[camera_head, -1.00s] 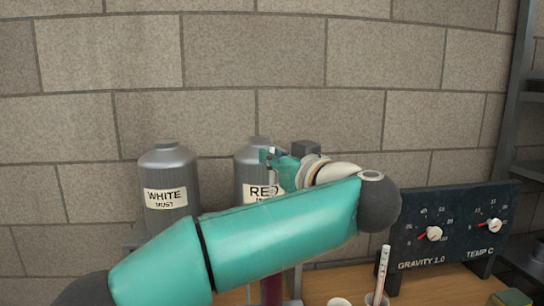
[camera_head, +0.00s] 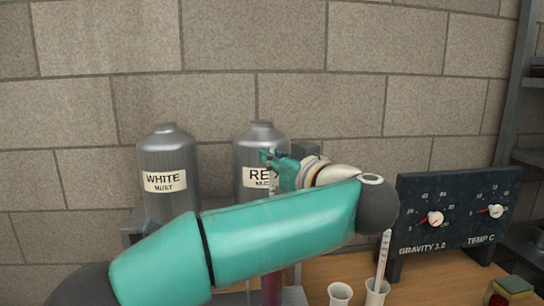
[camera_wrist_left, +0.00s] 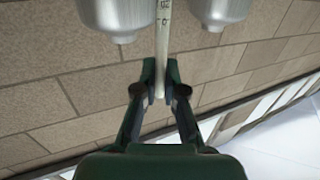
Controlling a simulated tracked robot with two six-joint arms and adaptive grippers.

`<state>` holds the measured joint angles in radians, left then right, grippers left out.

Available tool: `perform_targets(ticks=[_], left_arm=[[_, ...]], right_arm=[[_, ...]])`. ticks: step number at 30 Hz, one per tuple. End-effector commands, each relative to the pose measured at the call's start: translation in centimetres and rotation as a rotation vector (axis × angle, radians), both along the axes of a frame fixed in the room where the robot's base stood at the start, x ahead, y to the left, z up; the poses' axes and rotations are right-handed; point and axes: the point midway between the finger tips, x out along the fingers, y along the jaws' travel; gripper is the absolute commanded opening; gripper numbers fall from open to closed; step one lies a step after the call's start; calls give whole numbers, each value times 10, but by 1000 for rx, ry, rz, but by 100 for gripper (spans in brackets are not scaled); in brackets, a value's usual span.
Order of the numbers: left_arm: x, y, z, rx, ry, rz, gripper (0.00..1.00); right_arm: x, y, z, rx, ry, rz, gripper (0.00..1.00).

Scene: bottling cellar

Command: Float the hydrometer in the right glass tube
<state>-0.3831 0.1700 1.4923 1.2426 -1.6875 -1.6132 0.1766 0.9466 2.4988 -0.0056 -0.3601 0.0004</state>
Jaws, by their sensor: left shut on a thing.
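My left gripper (camera_head: 268,158) is in front of the RED must tank, with its arm stretched across the head view. In the left wrist view the gripper (camera_wrist_left: 162,88) is shut on the hydrometer (camera_wrist_left: 163,35), a thin pale stem with dark scale marks. In the head view a short pale piece of it (camera_head: 272,184) shows below the fingers, and my arm hides the rest. A glass tube with dark red liquid (camera_head: 272,287) shows below my arm; its top is hidden. I cannot see another tube. My right gripper is not in view.
The WHITE must tank (camera_head: 169,200) and RED must tank (camera_head: 262,138) stand at the back. On the wooden bench (camera_head: 425,288) are a white cup (camera_head: 340,292) and another cup (camera_head: 376,292) holding a marked stick (camera_head: 383,255). A dial panel (camera_head: 457,208) and sponge (camera_head: 514,286) are right.

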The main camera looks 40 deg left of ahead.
Motion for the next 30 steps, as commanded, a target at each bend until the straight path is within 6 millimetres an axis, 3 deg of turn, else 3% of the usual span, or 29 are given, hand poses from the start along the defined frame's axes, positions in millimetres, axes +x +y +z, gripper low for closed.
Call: perform_targets(ticks=[12, 23, 24, 27, 30], left_arm=[[0, 0, -17, 0, -1, 1, 0], [0, 0, -19, 0, -1, 0, 0], [0, 0, -19, 0, -1, 0, 14], [0, 0, -19, 0, -1, 0, 31], [0, 0, -19, 0, -1, 0, 38]], right_arm=[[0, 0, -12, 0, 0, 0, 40], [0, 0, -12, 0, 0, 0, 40], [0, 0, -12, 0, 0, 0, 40], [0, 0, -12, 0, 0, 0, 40], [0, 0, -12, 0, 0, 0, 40]])
